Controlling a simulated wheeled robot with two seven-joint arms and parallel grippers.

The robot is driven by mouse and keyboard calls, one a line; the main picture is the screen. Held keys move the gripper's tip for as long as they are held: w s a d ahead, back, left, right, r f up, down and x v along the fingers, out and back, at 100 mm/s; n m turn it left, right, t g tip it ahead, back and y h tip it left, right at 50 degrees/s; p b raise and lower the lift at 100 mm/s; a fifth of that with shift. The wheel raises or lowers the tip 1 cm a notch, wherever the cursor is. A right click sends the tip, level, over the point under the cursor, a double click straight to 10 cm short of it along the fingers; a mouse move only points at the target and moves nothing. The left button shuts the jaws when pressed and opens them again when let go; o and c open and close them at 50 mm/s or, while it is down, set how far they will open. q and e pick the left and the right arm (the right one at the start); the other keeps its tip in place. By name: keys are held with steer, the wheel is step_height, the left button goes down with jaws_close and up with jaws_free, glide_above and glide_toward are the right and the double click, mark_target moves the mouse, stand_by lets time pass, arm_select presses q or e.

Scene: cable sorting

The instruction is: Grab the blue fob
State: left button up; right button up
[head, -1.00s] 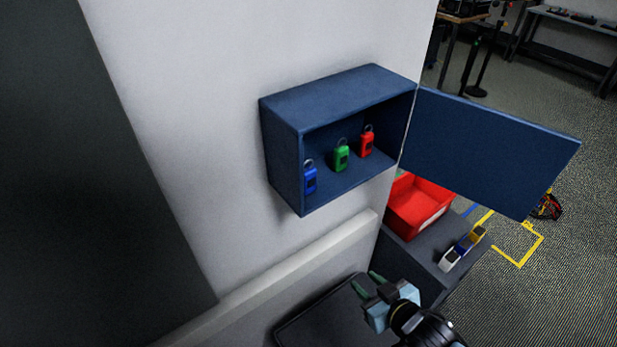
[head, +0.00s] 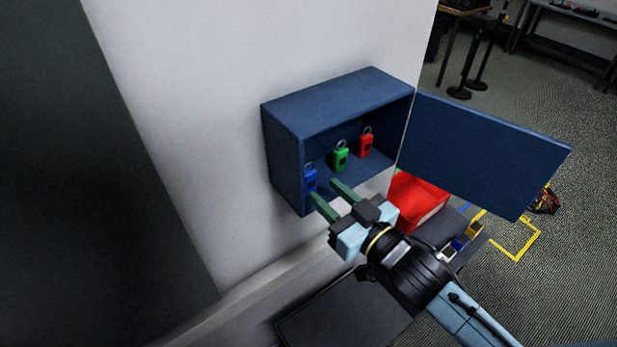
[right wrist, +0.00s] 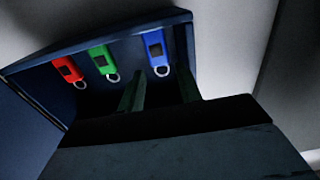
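The blue fob (head: 310,179) hangs at the left end inside the open blue cabinet (head: 337,88). It also shows in the right wrist view (right wrist: 156,47), where its ring lies between the two fingers in the picture. The green fob (head: 340,156) and red fob (head: 365,144) hang to its right in the head view. My right gripper (head: 330,193) is open and empty, with its green fingers pointing at the cabinet opening, just in front of the blue fob. I cannot tell whether a finger touches it. My left gripper is not in view.
The cabinet door (head: 485,153) stands open to the right. A red bin (head: 417,203) sits below the cabinet, by a dark surface with small blocks. A white wall surrounds the cabinet.

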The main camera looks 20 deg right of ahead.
mark_target(311, 178)
steer(key=shift+p+x, duration=0.7)
steer(key=shift+x, duration=2.65)
steer(key=shift+d, duration=0.1)
steer(key=shift+c, duration=0.2)
steer(key=c, duration=0.6)
steer(key=shift+o, duration=0.2)
